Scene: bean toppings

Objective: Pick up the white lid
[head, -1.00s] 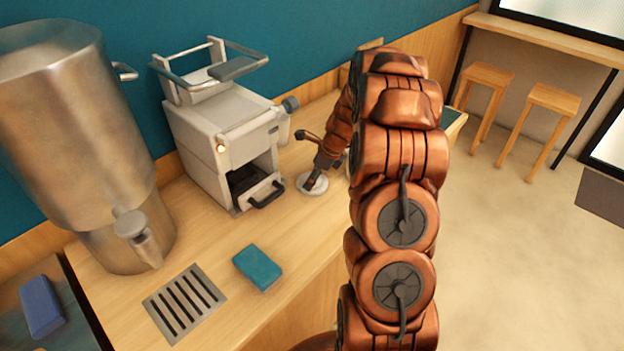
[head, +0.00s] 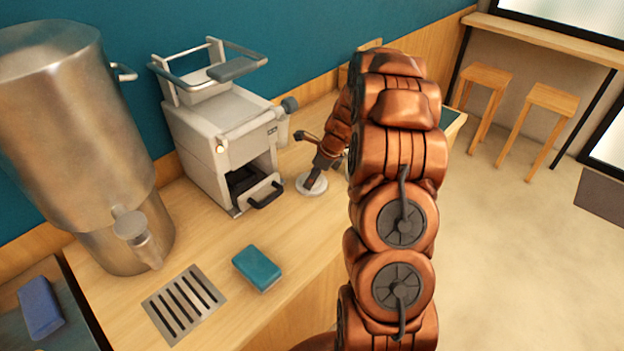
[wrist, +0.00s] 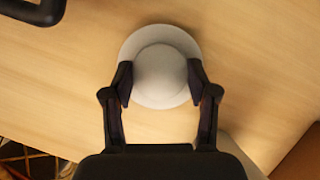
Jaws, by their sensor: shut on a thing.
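The white lid (wrist: 160,45) is round, with a raised round knob in its middle, and shows at the top centre of the wrist view. My gripper (wrist: 160,82) has one finger on each side of the knob and is shut on it. In the head view the lid (head: 303,187) is a small pale disc on or just above the wooden counter, right of the grey machine. My gripper (head: 314,180) comes down over it from the right and hides part of it. I cannot tell whether the lid touches the counter.
The grey machine (head: 215,125) with a black drawer handle stands left of the lid. A large steel dispenser (head: 80,130) is at the far left. A teal sponge (head: 258,268) and a metal drain grate (head: 184,303) lie on the front counter. Bare wood lies between the sponge and lid.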

